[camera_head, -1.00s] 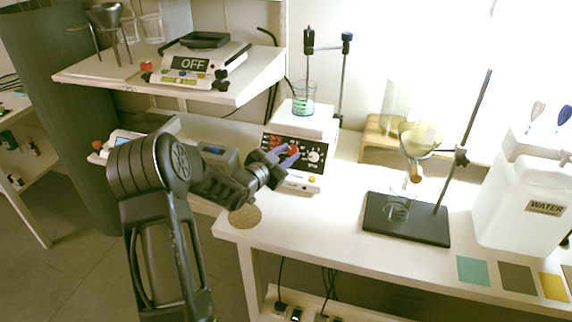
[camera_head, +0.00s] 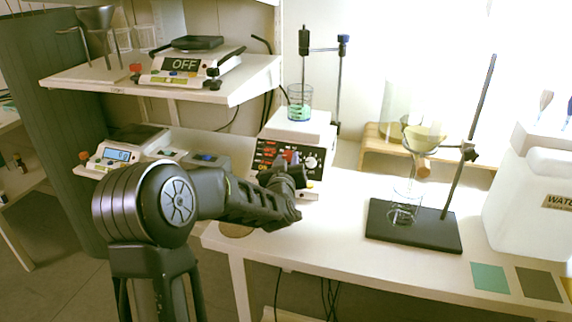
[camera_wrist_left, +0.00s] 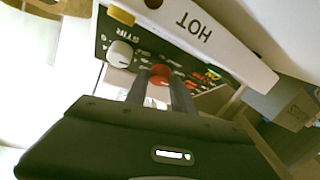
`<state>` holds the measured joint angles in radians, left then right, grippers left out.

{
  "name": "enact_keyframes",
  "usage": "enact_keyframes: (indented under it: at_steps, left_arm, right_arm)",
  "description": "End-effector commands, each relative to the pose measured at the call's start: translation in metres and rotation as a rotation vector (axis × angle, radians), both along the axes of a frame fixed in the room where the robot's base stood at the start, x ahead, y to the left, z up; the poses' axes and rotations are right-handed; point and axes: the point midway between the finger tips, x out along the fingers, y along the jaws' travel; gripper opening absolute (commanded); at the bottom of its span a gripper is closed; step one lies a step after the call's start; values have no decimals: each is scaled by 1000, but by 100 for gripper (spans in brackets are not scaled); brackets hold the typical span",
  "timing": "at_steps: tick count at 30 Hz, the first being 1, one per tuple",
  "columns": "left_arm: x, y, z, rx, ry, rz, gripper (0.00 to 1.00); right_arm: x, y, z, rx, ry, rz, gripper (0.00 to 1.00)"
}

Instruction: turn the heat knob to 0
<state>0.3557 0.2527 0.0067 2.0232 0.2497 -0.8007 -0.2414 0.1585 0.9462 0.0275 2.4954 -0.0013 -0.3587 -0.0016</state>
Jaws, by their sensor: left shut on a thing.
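The hotplate stirrer (camera_head: 300,125) stands on the bench with its dark control panel facing me. In the left wrist view its red heat knob (camera_wrist_left: 159,73) sits between the two fingers of my left gripper (camera_wrist_left: 160,88), which is shut on it. The white stir knob (camera_wrist_left: 120,54) is beside it, on the panel marked STIR. In the head view my left gripper (camera_head: 291,160) reaches the panel and its wrist hides part of the stirrer's front. The setting marks around the red knob are too small to read. My right gripper is not in view.
A beaker (camera_head: 300,101) with green liquid stands on the hotplate's top. A scale marked OFF (camera_head: 187,66) is on the shelf at left. A funnel stand with a black base (camera_head: 412,226) is at right, beside a white water container (camera_head: 530,205).

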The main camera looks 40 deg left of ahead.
Motion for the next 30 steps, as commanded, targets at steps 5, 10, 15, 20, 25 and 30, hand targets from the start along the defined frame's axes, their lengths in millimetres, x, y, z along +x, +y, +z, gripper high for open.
enact_keyframes:
  at_steps: [5,10,15,20,25,30]
  left_arm:
    - [1,-2,0,-35,-10,28,0]
    - [1,-1,0,-43,-14,37,0]
    - [1,-1,0,-43,-15,38,0]
    - [1,-1,0,-43,-15,38,34]
    - [1,-1,0,-42,-16,38,48]
    - [1,0,1,-41,-15,38,51]
  right_arm:
    - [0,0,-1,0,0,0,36]
    - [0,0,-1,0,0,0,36]
    - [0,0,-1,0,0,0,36]
    - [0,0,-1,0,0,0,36]
    - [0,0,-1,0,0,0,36]
    - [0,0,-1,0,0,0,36]
